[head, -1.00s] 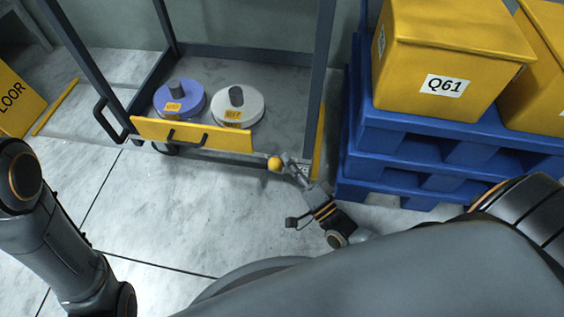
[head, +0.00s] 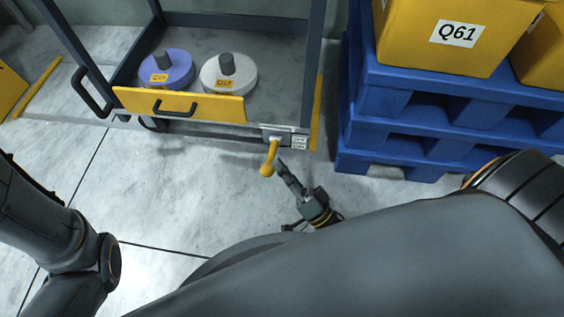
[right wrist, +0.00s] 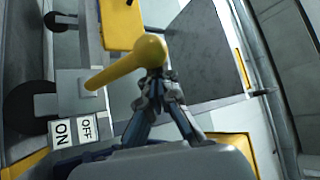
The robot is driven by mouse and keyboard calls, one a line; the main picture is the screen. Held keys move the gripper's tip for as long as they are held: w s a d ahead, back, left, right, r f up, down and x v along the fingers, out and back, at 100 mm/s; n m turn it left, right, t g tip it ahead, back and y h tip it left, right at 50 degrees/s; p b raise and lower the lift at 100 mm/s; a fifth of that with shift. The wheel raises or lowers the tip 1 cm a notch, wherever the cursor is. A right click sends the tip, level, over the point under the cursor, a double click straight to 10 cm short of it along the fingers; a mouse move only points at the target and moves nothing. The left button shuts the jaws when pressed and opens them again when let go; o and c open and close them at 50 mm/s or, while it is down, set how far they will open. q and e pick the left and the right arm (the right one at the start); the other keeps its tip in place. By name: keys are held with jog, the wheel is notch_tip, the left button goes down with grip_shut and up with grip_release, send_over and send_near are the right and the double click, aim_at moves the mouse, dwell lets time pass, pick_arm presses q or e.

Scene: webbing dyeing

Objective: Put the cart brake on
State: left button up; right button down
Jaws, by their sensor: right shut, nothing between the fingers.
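The yellow brake lever (head: 269,160) with its round knob sits on a grey plate at the lower front right of the cart (head: 310,70). In the head view it points down and outward from the plate. My right gripper (head: 281,164) is just right of the knob, shut and empty. In the right wrist view the lever (right wrist: 120,65) and knob stand right beyond the shut fingertips (right wrist: 158,82); I cannot tell whether they touch. The ON and OFF labels (right wrist: 74,130) are beside the lever. My left gripper is out of view.
Blue pallets (head: 400,125) with yellow boxes (head: 425,50) stand close to the right. The floor in front is clear.

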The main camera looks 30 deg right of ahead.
jog(key=shift+s+a+f, duration=0.1)
jog(key=shift+s+f, duration=0.05)
jog(key=shift+f, duration=0.15)
dwell(0.4)
notch_tip(320, 180, up, 10)
jog(key=shift+r, duration=0.2)
dwell(0.3)
dwell(0.3)
